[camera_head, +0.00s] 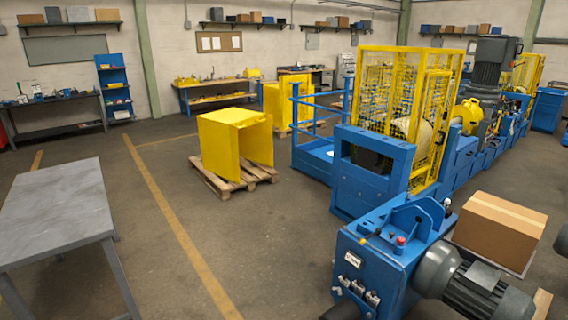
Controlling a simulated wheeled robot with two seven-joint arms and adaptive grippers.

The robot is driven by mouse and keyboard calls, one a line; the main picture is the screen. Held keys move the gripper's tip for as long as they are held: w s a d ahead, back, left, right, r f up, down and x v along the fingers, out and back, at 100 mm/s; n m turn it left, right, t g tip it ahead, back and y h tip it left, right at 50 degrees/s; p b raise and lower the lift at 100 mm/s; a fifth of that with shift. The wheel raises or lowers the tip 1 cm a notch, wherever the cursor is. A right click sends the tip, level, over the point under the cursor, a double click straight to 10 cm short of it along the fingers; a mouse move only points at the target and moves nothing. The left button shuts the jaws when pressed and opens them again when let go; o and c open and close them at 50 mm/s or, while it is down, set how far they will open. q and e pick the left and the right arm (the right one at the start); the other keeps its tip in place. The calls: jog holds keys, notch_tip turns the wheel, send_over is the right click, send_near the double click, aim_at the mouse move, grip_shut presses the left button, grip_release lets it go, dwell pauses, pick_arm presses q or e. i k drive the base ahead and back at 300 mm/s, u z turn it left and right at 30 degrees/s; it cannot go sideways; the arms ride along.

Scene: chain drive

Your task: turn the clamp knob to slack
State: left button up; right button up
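A blue machine unit (350,285) with a grey motor (470,285) stands at the bottom right. On it are a red button-like part (401,240), a small yellow part (364,241), a white label plate (353,260) and small dark-and-silver fittings (372,297) on the front face. I cannot tell which of these, if any, is the clamp knob, and its setting cannot be read. A longer blue machine with a yellow mesh guard (390,95) stands behind. Neither of my grippers is in view.
A grey table (55,210) stands at the left. A yellow cover (222,145) sits on a wooden pallet (208,180) in the middle. A cardboard box (495,230) lies right of the blue unit. The floor between table and machine is clear.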

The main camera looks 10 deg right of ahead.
aim_at(401, 240)
jog(key=u, duration=0.15)
jog(key=i, duration=2.1)
jog(key=z, duration=0.15)
jog(key=i, duration=1.65)
jog(key=z, duration=1.3)
jog(key=i, duration=1.05)
jog(key=z, duration=0.95)
